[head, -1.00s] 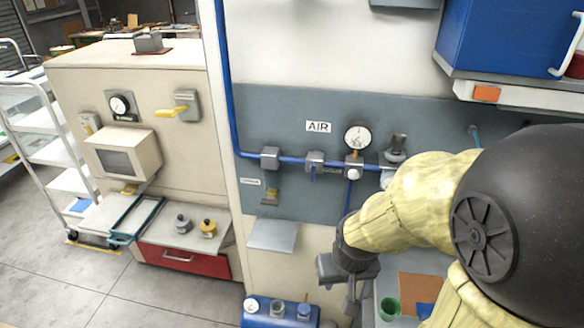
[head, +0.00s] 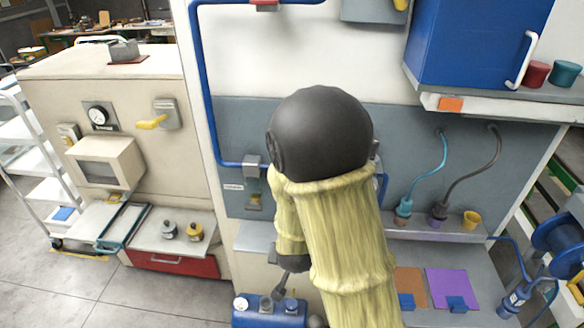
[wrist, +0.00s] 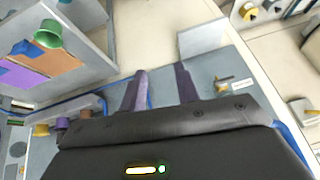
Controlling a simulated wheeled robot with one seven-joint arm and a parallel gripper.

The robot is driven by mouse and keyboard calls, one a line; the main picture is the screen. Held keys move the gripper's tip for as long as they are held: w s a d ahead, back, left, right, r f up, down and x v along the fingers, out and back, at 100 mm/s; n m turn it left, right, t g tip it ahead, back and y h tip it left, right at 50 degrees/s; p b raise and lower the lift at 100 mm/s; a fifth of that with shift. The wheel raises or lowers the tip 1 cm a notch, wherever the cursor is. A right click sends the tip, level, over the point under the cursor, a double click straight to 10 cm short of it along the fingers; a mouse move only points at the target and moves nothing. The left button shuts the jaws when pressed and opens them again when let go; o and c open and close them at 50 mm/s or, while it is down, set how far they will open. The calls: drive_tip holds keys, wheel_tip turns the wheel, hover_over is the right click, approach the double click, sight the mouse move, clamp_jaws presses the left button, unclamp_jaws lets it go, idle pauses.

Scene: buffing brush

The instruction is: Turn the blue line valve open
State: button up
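The blue line (head: 207,110) runs down the wall and turns right along the grey panel into a grey block fitting (head: 252,166). My arm hides the rest of that run, with the AIR label, the gauge and the middle fittings, so I cannot see the valve handle or its position. My gripper (head: 280,288) hangs low in front of the panel in the head view, partly hidden by my arm. In the wrist view my gripper (wrist: 160,70) has its two dark fingers apart with nothing held between them. A short blue piece of line shows beside the fingers.
A blue box with knobs (head: 268,312) stands low by my gripper. A bracket with a yellow tag (head: 254,200) sits under the block fitting. Shelves with cups, hoses, and orange and purple boards (head: 452,288) are at right. Open floor (head: 160,300) is at left.

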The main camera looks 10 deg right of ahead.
wheel_tip(320, 180, up, 10)
drive_tip(key=w+a+t+h+p, duration=0.1)
drive_tip(key=t+h+p, duration=0.3)
drive_tip(key=t+p, duration=0.5)
drive_tip(key=shift+w+n+t+h, duration=0.3)
drive_tip(key=shift+w+n+t, duration=0.1)
drive_tip(key=shift+w+t, duration=0.55)
drive_tip(key=shift+s, duration=0.15)
drive_tip(key=shift+r, duration=0.1)
drive_tip(key=b+x, duration=0.1)
drive_tip(key=b, duration=0.1)
drive_tip(key=b+x, duration=0.2)
drive_tip(key=b, duration=0.1)
drive_tip(key=b+x, duration=0.1)
drive_tip(key=b, duration=0.1)
drive_tip(key=shift+w+a, duration=0.2)
drive_tip(key=shift+w, duration=0.3)
drive_tip(key=shift+w+b, duration=0.1)
drive_tip(key=shift+b, duration=0.5)
